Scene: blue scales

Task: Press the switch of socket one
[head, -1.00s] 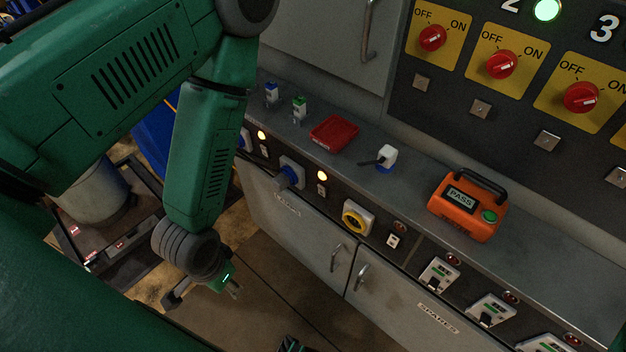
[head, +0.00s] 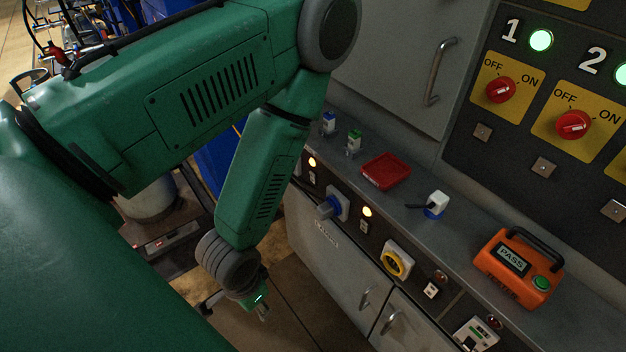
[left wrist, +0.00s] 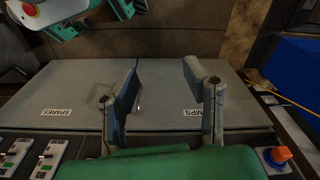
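A row of sockets runs along the bench front in the head view. No number for socket one is readable. My left gripper (head: 262,308) hangs low before the cabinets, apart from the switches. In the left wrist view its fingers (left wrist: 160,85) are spread and empty.
A yellow socket (head: 397,260) and its switch (head: 431,290) lie farther right. On the bench are a red tray (head: 386,171), a white-and-blue plug (head: 436,205) and an orange tester (head: 518,268) reading PASS. Rotary knobs (head: 500,90) are on the panel above. Floor before the cabinets looks clear.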

